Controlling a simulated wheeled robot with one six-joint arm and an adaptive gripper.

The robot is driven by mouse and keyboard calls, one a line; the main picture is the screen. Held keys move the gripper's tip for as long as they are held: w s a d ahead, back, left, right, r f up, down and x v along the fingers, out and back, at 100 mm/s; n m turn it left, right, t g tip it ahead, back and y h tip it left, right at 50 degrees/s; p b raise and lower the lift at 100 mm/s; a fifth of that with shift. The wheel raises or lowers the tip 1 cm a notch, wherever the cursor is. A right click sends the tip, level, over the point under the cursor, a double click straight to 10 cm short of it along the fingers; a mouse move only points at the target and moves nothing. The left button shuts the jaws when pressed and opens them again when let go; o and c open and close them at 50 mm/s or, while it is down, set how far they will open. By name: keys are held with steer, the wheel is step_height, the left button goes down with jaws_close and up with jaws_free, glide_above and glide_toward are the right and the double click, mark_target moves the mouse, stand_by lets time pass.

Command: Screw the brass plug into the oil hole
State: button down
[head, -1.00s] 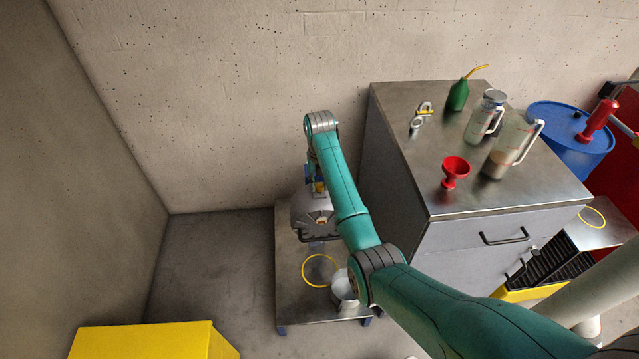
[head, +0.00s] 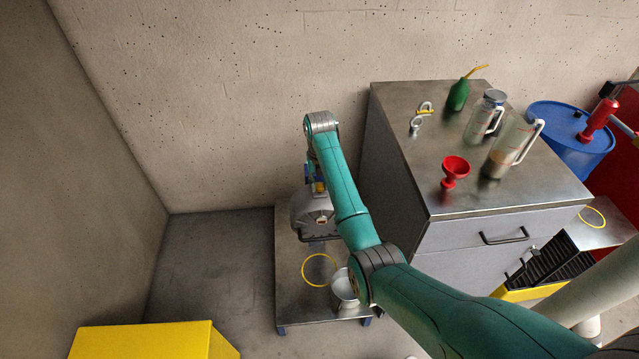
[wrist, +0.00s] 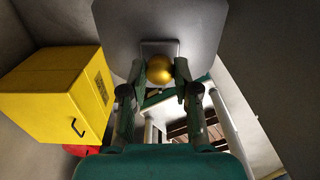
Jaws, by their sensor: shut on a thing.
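The brass plug (wrist: 159,69) shows as a round gold head in the wrist view. My gripper (wrist: 161,73) is shut on it, one finger on each side. The plug is in front of a grey plate-like face (wrist: 190,22) with a small rectangular part behind the plug. The oil hole is hidden, and I cannot tell how far the plug sits in it. In the head view the grey rounded housing (head: 310,212) stands on a low metal table, partly behind my arm. My gripper is not clearly visible there.
The low table (head: 292,290) carries a yellow ring (head: 319,270) and a metal pot (head: 344,288). A cabinet (head: 410,150) on the right holds a red funnel (head: 455,170), jugs and a green oil can (head: 458,95). A yellow box (head: 150,341) stands at lower left.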

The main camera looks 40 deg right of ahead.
steer(key=shift+f, duration=0.35)
stand_by(0.4)
steer(key=m, duration=1.4)
steer(key=shift+f+m, duration=0.1)
steer(key=shift+m, duration=0.2)
steer(key=m, duration=0.3)
steer(key=shift+m, duration=0.4)
